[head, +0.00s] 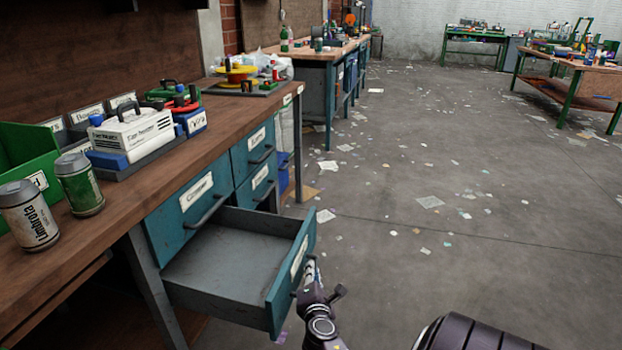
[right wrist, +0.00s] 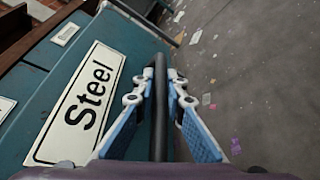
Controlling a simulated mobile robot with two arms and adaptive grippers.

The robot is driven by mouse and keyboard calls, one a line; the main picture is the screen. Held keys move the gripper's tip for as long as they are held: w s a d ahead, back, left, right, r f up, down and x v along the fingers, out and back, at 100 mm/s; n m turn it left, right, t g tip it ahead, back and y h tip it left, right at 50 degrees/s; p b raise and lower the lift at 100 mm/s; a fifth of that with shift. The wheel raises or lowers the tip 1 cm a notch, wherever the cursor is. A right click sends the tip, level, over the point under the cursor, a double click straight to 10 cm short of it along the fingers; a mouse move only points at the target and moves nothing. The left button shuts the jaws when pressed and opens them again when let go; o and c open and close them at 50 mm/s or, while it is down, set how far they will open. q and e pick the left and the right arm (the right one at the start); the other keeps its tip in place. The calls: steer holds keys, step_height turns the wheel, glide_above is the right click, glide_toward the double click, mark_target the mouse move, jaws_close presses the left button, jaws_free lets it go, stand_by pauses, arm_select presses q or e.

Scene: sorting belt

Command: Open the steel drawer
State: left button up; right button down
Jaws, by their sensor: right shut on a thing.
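The steel drawer (head: 287,285) is the lower teal drawer under the near workbench. In the head view it stands pulled well out, and its grey inside looks empty. Its white "Steel" label (right wrist: 84,101) reads clearly in the right wrist view. My right gripper (head: 309,272) is at the outer side of the drawer front. In the right wrist view its blue-padded fingers (right wrist: 160,88) are shut on the dark bar handle (right wrist: 159,120), one on each side. My left gripper is not in view.
Above the open drawer is a shut teal drawer (head: 174,226) with its own label and handle. More shut drawers (head: 241,160) lie farther along. Cans, a green bin (head: 25,165) and cases stand on the bench top (head: 120,195). The floor to the right is open, with scattered paper.

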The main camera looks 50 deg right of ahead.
steer(key=c, duration=2.2)
jaws_free()
steer(key=shift+c, duration=0.2)
steer(key=shift+a, duration=0.1)
steer(key=v, duration=1.1)
steer(key=shift+s+a, duration=0.25)
steer(key=shift+s, duration=0.05)
steer(key=shift+r, duration=0.15)
